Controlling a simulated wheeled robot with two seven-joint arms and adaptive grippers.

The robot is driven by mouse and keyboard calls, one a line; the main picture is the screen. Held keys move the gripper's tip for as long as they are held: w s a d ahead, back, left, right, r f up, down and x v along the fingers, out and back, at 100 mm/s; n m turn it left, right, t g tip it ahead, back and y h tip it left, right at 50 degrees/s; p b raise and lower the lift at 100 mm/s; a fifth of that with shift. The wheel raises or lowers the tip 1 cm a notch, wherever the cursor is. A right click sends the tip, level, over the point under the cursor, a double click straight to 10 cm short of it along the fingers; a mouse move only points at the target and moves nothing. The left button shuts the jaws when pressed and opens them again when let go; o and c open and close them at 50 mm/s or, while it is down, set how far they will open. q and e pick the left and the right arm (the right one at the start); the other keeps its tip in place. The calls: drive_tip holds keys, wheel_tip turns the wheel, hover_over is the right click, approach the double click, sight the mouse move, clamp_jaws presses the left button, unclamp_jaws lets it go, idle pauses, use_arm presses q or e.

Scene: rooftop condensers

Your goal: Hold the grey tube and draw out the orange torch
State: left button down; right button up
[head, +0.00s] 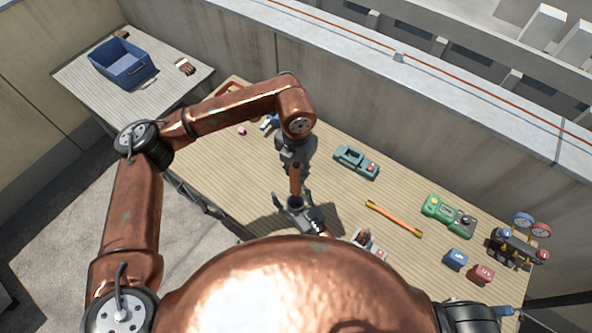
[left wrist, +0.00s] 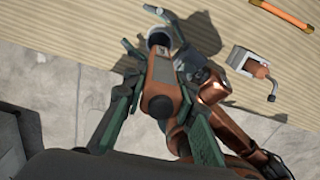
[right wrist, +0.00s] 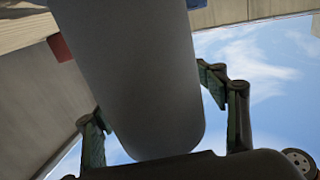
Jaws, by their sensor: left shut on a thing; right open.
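The orange torch (head: 295,179) hangs upright below my left gripper (head: 296,165), which is shut on its upper part. In the left wrist view the torch (left wrist: 161,72) runs between the fingers of the left gripper (left wrist: 160,112), its dark end towards the camera. Its far end meets the mouth of the grey tube (head: 297,203); I cannot tell how deep it sits. The tube's rim shows in the left wrist view (left wrist: 160,36). My right gripper (head: 293,210) is open around the tube. In the right wrist view the tube (right wrist: 140,70) fills the space between the fingers (right wrist: 160,105).
On the table lie a grey-green case (head: 356,162), an orange rod (head: 394,218), a green device (head: 449,215), a blue block (head: 456,259), a red block (head: 484,273) and a gauge set (head: 517,243). A clamp-like tool (left wrist: 254,70) lies near the right gripper. A blue bin (head: 122,63) stands on the side table.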

sight(296, 164)
drive_tip(key=shift+o, duration=0.4)
drive_tip(key=o, duration=0.4)
use_arm(q)
wheel_tip(296, 164, up, 4)
drive_tip(key=p, duration=0.3)
use_arm(e)
drive_tip(key=v, duration=0.8)
drive_tip(key=shift+s+d+r, duration=0.1)
drive_tip(key=shift+s, duration=0.05)
use_arm(q)
drive_tip(key=shift+p, duration=0.35)
use_arm(e)
drive_tip(key=shift+s+d, duration=0.2)
drive_tip(key=shift+s, duration=0.1)
use_arm(q)
drive_tip(key=shift+s, duration=0.1)
use_arm(e)
drive_tip(key=shift+s, duration=0.1)
